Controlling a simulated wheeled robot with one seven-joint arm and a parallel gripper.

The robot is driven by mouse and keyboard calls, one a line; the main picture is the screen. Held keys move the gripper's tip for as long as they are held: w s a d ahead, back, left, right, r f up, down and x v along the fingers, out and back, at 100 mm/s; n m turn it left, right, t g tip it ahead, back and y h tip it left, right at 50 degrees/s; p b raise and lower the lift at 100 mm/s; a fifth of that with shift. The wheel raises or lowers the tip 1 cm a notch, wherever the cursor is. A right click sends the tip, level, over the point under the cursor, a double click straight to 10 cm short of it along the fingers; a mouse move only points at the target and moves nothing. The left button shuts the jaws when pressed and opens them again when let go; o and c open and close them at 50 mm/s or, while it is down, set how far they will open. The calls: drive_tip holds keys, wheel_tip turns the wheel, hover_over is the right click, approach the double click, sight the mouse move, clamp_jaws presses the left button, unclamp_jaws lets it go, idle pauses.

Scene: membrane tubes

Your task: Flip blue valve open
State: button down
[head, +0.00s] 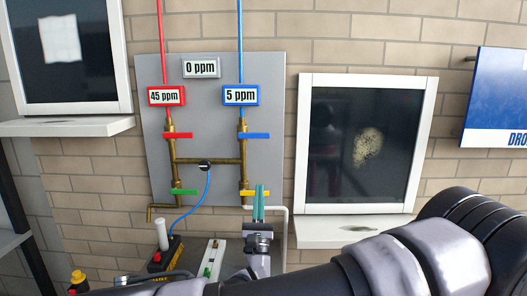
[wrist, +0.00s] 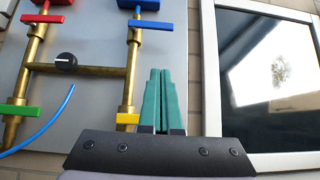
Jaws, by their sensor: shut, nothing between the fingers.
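The blue valve handle (head: 254,136) lies level across the right brass pipe, below the blue 5 ppm display; it also shows near the top of the wrist view (wrist: 150,24). My gripper (head: 260,189), with green fingers, is shut and empty, with the fingers pointing up. In the head view it is below the blue handle, just right of the yellow valve handle (head: 252,193). In the wrist view the fingertips (wrist: 159,72) are below and right of the blue handle, apart from it in the picture. The fingers may cover part of the yellow handle's right end.
A red handle (head: 178,135) and a green handle (head: 183,192) sit on the left pipe. A black knob (head: 205,165) is on the cross pipe. The grey panel (head: 270,110) is bare right of the blue handle. A framed window (head: 305,150) stands to the right.

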drive_tip(key=shift+s+a+n+y, duration=0.1)
drive_tip(key=shift+a+n+y, duration=0.1)
drive_tip(key=shift+n+y, duration=0.15)
approach(254, 136)
drive_tip(key=w+d+r, duration=0.2)
drive_tip(key=w, duration=0.3)
drive_tip(key=shift+w+a+r, duration=0.15)
drive_tip(key=shift+w+r, duration=0.1)
drive_tip(key=shift+r, duration=0.35)
drive_tip(key=shift+n+y, duration=0.25)
drive_tip(key=shift+y, duration=0.1)
